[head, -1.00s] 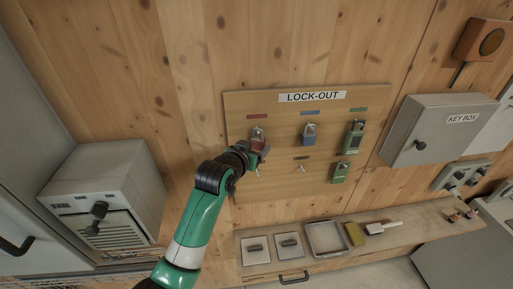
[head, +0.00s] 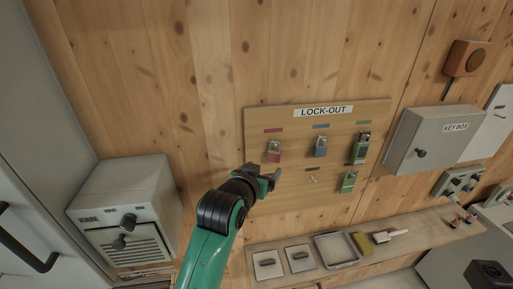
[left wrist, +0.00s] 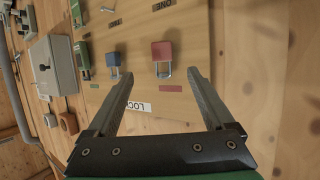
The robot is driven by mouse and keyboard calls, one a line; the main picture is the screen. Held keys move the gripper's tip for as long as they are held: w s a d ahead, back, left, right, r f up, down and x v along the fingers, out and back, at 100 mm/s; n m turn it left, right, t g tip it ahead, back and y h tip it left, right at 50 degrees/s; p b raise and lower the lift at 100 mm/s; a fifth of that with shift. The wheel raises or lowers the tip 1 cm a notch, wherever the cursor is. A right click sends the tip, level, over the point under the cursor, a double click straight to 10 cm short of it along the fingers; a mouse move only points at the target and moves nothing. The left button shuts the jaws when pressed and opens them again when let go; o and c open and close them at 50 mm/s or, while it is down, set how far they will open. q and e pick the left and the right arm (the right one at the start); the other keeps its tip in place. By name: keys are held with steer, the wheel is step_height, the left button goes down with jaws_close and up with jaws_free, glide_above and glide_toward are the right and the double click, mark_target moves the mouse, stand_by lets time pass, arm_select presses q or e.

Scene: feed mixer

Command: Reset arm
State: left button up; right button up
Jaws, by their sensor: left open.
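My left gripper (head: 266,181) is open and empty, below and left of the red padlock (head: 274,155) and apart from it. In the left wrist view, the open jaws (left wrist: 160,78) point toward the board, with the red padlock (left wrist: 162,51) showing between and beyond them. The red padlock hangs on the lock-out board (head: 295,190) under a red label. A blue padlock (head: 320,150) hangs to its right, and green padlocks (head: 360,154) hang farther right. My right gripper cannot be made out.
A fan box (head: 125,205) stands at left, a grey key box (head: 425,135) at right. A shelf below holds square plates (head: 268,265), a tray (head: 337,250), a sponge and a brush (head: 390,236). An unidentified dark part (head: 488,273) shows at lower right.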

arm_select(q)
steer(key=s+a+r+n+t+y, duration=0.1)
steer(key=s+a+r+n+t, duration=0.2)
steer(key=a+r, duration=0.75)
steer(key=s+a+r+t, duration=0.2)
steer(key=s+r+t, duration=0.3)
steer(key=s+r, duration=0.5)
steer(key=s+a+r+t, duration=0.2)
steer(key=s+r+t, duration=0.4)
steer(key=s+r, duration=0.5)
steer(key=s, duration=0.4)
steer(key=shift+s+a+m+y, duration=0.25)
steer(key=shift+s+m+y, duration=0.05)
steer(key=shift+s+m, duration=0.1)
